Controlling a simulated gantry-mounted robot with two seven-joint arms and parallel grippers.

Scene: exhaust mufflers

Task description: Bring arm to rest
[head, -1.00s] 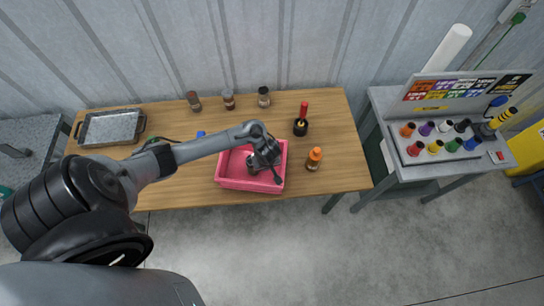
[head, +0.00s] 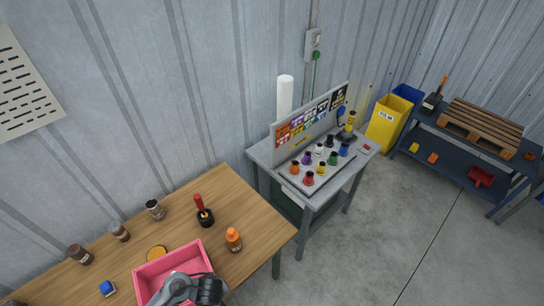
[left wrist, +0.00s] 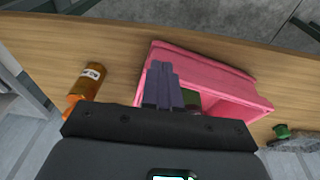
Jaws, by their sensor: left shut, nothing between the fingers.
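My left gripper shows in the left wrist view (left wrist: 160,78) as two dark fingers pressed together with nothing between them. They point toward the pink bin (left wrist: 210,75) and overlap its near left part in that view. In the head view the pink bin (head: 173,262) stands at the bottom edge on the wooden table, with a dark part of my left arm over it. The fingertips cannot be made out there. A dark green thing (left wrist: 192,101) shows beside the fingers, partly hidden. My right gripper is in neither current view.
Several small jars line the table's back. A blue block (head: 107,288) lies left.

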